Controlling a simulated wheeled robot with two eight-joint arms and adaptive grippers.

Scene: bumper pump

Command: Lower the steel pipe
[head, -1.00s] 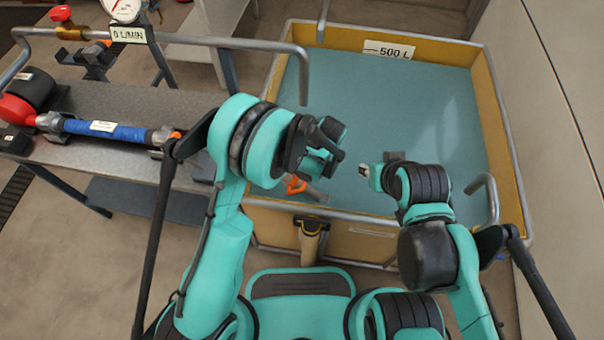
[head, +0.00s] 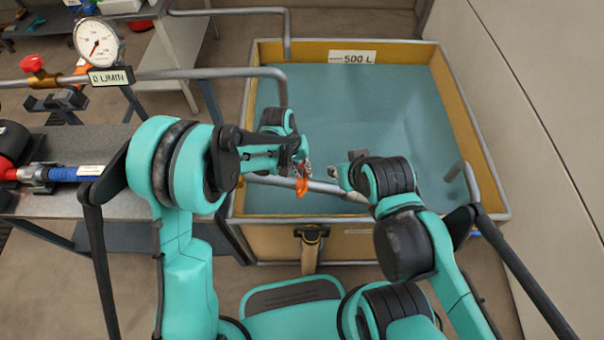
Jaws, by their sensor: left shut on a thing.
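A grey steel pipe (head: 327,187) lies nearly level in the picture, above the near part of the tank (head: 238,200), with its right end dipping slightly. My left gripper (head: 302,170) is at the pipe's middle and shut on it; the arm partly hides the grasp. An orange piece (head: 302,187) shows just under the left fingers. My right gripper (head: 342,175) is close to the pipe's right part, mostly hidden by its own wrist. I cannot tell whether it touches the pipe or how its fingers stand.
A bent outlet pipe (head: 283,95) reaches over the tank's left side from a line with a round gauge (head: 99,42) and a red-handled valve (head: 34,66). A grey bench (head: 90,145) with a blue hose (head: 75,174) stands left. A wall (head: 540,90) stands close on the right.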

